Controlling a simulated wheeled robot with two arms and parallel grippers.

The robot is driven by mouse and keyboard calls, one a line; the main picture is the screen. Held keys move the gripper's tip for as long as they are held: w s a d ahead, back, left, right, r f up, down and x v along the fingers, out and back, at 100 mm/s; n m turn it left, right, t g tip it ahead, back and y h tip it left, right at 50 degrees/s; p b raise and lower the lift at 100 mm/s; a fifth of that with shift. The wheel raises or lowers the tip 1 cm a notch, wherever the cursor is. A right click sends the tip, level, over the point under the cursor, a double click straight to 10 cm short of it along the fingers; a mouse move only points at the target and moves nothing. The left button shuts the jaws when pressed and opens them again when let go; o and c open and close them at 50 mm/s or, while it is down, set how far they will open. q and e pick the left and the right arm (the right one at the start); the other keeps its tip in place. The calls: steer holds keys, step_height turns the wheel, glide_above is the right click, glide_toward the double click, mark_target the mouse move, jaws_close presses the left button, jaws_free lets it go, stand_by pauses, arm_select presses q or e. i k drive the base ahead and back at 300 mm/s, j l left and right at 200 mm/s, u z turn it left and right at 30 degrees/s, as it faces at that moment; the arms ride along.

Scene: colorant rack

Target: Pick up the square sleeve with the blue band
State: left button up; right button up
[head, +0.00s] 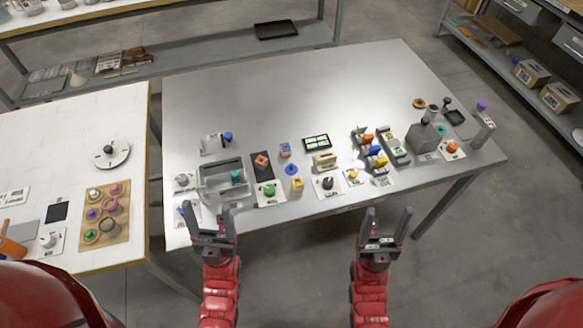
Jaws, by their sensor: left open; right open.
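A small squarish piece with blue and orange on it (285,150) stands on the grey metal table (350,85), left of a black-framed green panel. It looks like the square sleeve with the blue band, but it is too small to be sure. A yellow squarish piece (297,184) stands nearer the front edge, just beyond it a blue round piece (291,169). My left gripper (207,214) is open and empty at the table's front left edge. My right gripper (389,216) is open and empty in front of the table. Both are apart from the squarish pieces.
A grey bin (222,183) stands at the front left. A green panel (316,142) and a crowded group of coloured pieces (372,150) stand right of the squarish pieces. A white table (60,140) adjoins on the left. The grey table's back half is clear.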

mark_target(286, 152)
steer(key=i+l, duration=0.2)
steer(key=l, duration=0.15)
steer(key=i+l, duration=0.15)
steer(key=l, duration=0.2)
steer(key=i+l, duration=0.2)
steer(key=l, duration=0.15)
steer(key=i+l, duration=0.2)
steer(key=l, duration=0.15)
steer(key=i+l+u, duration=0.1)
steer(key=u, duration=1.1)
steer(key=k+l, duration=0.05)
